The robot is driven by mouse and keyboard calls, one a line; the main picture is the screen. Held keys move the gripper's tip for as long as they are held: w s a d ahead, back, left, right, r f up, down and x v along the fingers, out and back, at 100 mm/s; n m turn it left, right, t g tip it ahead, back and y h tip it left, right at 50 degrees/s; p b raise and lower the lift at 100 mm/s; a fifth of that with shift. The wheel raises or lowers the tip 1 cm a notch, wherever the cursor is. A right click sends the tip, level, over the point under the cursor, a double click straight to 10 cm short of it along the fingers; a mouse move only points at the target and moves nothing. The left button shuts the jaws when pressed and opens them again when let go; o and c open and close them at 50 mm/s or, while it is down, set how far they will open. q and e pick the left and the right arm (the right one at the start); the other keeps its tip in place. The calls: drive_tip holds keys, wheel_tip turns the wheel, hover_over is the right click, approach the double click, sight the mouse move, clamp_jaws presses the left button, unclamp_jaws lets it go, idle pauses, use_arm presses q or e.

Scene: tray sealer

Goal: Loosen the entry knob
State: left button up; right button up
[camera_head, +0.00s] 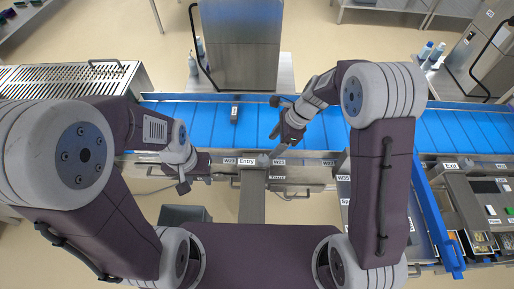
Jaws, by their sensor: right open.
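The Entry label (247,175) is on the rail at the near side of the blue conveyor. A small grey knob (263,160) stands on the rail just right above this label. My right gripper (276,143) comes down from the upper right over the conveyor's near edge. It is open, close to the knob; I cannot tell whether it touches it. My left gripper (196,184) hangs left of the Entry label, in front of the rail. Its fingers are too small and dark to tell whether they are open.
The blue conveyor (440,125) runs across the view, with a small dark and white item (234,114) on it. More labels line the rail. A grey machine housing (242,45) stands behind. The Exit label (450,166) and a control panel (488,200) are at the right.

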sight(264, 158)
drive_tip(key=p+x, duration=0.1)
drive_tip(key=x, duration=0.7)
drive_tip(key=shift+w+f, duration=0.1)
drive_tip(key=shift+f, duration=0.1)
drive_tip(key=shift+a+f, duration=0.1)
drive_tip(key=shift+f, duration=0.15)
drive_tip(key=shift+s+f, duration=0.1)
drive_tip(key=shift+s, duration=0.2)
clamp_jaws()
